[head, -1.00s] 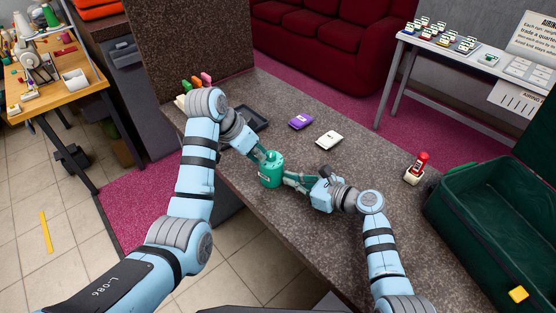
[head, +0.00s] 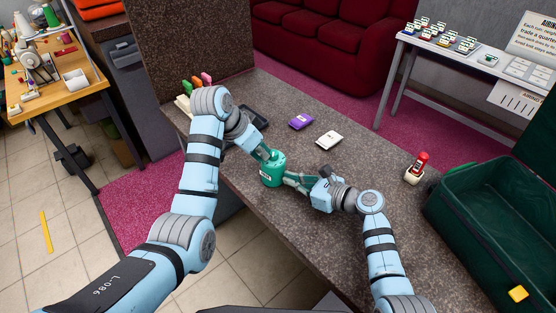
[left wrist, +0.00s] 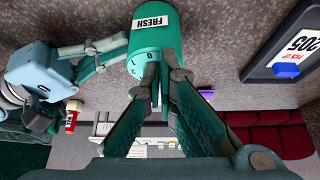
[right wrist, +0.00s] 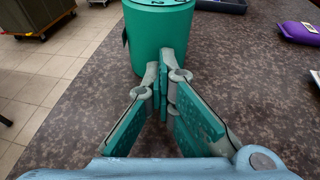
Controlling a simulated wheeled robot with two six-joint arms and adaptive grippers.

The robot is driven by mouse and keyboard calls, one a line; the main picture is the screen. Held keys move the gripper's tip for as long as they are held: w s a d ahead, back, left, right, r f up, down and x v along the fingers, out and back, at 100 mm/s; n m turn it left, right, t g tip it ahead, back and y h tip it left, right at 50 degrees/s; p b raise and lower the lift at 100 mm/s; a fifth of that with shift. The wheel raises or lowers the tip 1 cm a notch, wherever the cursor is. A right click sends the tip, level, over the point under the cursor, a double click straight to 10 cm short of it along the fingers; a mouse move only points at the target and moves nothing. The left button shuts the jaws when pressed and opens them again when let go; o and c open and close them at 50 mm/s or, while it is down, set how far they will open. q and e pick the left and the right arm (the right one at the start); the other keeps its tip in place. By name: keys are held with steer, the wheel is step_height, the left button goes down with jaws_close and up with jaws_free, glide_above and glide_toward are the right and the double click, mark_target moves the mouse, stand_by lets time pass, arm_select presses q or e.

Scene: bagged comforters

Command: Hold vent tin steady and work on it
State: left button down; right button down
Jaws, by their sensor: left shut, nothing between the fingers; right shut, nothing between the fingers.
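The vent tin is a green cylinder (head: 272,171) standing on the grey speckled counter. A white label reading FRESH shows on its side in the left wrist view (left wrist: 150,37), and its lid carries marks. My left gripper (head: 270,158) is shut and empty, with its fingertips at the lid; it also shows in the left wrist view (left wrist: 158,72). My right gripper (head: 289,178) is shut and empty, its tips close against the tin's side; the right wrist view shows them (right wrist: 172,66) just in front of the tin (right wrist: 155,38). I cannot tell whether the tips touch.
A purple packet (head: 300,121) and a white packet (head: 329,138) lie behind the tin. A dark tray (head: 254,117) is at the back left. A red-capped bottle in a white holder (head: 415,172) and an open green suitcase (head: 480,220) are at right.

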arm_select(q)
steer(key=shift+s+d+f, duration=0.1)
steer(key=shift+s+d, duration=0.05)
steer(key=shift+s, duration=0.05)
steer(key=shift+s+d, duration=0.25)
stand_by(0.4)
steer(key=shift+s+f, duration=0.1)
steer(key=shift+s, duration=0.05)
steer(key=shift+s+a, duration=0.2)
steer(key=shift+s, duration=0.1)
step_height(320, 180, up, 6)
steer(key=shift+w, duration=0.2)
